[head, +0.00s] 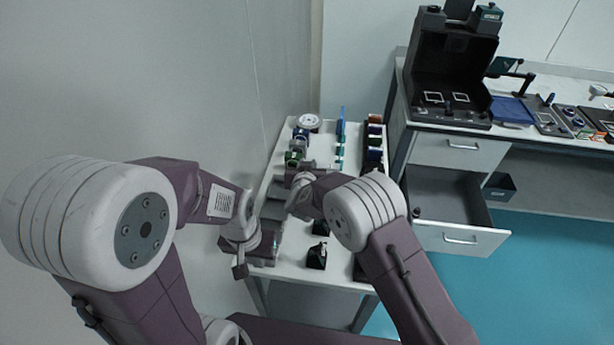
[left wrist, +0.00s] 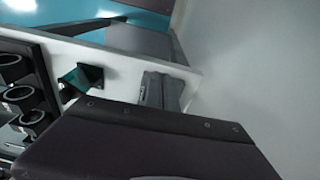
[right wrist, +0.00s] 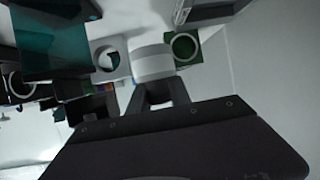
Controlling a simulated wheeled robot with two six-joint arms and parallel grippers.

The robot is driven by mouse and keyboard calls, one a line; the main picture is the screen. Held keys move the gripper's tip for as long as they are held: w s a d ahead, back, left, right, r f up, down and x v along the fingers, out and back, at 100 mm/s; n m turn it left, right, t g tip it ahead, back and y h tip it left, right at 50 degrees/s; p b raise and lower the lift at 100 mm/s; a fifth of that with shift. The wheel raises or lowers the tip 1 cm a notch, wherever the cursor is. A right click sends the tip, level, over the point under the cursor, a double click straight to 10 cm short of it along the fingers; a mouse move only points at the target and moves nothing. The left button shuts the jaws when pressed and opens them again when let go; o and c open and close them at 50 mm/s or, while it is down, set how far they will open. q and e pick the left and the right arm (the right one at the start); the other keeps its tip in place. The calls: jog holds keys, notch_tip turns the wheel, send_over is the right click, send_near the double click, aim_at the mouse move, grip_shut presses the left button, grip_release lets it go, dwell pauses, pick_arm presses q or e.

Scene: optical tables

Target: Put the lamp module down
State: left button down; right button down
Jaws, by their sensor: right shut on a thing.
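My right gripper (right wrist: 159,88) is shut on a white and grey cylindrical piece, which I take to be the lamp module (right wrist: 152,62). In the right wrist view it stands out beyond the fingertips, between a white ring part (right wrist: 108,58) and a green-based ring mount (right wrist: 186,46). I cannot tell whether its underside touches anything. In the head view my right arm largely hides it. My left gripper (head: 270,250) hangs by the left front corner of the white table (head: 290,276). Its fingers do not show clearly in either view.
The table carries several mounts, including a dark triangular one (head: 317,256), a round white dial (head: 308,122) and a rack of coloured cylinders (head: 374,145). A wall stands close on the left. At right, a bench has an open drawer (head: 450,208).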

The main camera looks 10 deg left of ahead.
jog(key=shift+s+a+f, duration=0.1)
jog(key=shift+s+a, duration=0.1)
jog(key=shift+s, duration=0.1)
jog(key=shift+w+f+b, duration=0.1)
jog(key=shift+f+b, duration=0.35)
jog(key=shift+f, duration=1.75)
jog(key=c, duration=1.2)
grip_release()
